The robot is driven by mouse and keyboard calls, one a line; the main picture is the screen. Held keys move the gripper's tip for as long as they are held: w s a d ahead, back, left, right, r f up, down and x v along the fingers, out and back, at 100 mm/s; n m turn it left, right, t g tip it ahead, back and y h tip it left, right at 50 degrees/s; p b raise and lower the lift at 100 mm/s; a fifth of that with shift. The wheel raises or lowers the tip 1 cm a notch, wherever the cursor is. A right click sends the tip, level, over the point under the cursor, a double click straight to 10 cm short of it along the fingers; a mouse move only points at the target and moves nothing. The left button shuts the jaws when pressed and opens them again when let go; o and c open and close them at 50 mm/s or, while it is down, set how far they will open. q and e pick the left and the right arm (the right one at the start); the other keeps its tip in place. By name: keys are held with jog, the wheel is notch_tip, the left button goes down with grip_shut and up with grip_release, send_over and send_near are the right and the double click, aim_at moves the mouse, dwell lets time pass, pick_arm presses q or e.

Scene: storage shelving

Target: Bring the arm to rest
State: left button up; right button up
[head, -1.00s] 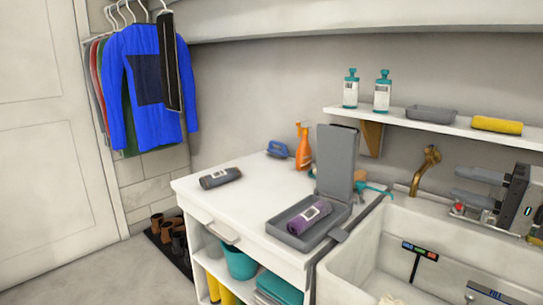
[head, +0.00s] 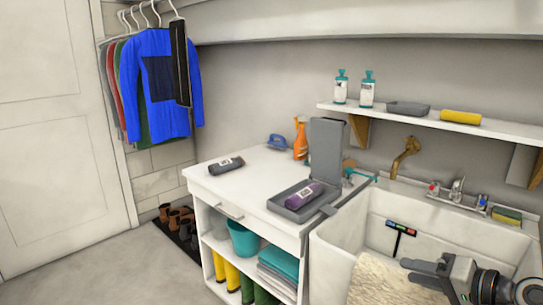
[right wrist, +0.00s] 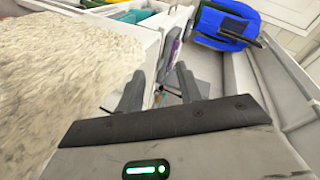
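My right gripper (head: 408,273) is low at the right of the head view, over the sink (head: 330,240), its fingers pointing left. In the right wrist view its two fingers (right wrist: 160,74) stand apart with nothing held between them. My left gripper is not in view. A dark grey bottle (head: 226,165) lies on the counter to the left of the case.
A beige fluffy cloth (head: 385,284) and a squeegee (head: 399,231) are in the sink, near my right gripper. Clothes (head: 160,85) hang at left.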

jog(key=s+a+f+n+g+h+p, duration=0.1)
jog(key=s+a+f+n+h+p, duration=0.2)
jog(key=s+a+f, duration=0.75)
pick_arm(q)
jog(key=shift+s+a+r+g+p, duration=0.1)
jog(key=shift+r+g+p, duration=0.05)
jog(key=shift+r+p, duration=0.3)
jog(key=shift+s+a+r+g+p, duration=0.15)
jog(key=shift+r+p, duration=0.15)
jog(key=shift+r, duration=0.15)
pick_arm(e)
jog(key=s+a+f+n+h, duration=0.1)
jog(key=s+a+n, duration=0.3)
jog(key=s, duration=0.7)
jog(key=shift+a+f+t+h, duration=0.2)
jog(key=shift+a+t+h, duration=0.2)
jog(key=shift+a+h, duration=0.1)
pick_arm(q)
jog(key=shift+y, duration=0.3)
pick_arm(e)
jog(key=shift+s, duration=0.1)
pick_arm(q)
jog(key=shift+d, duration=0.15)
pick_arm(e)
jog(key=shift+d, duration=0.1)
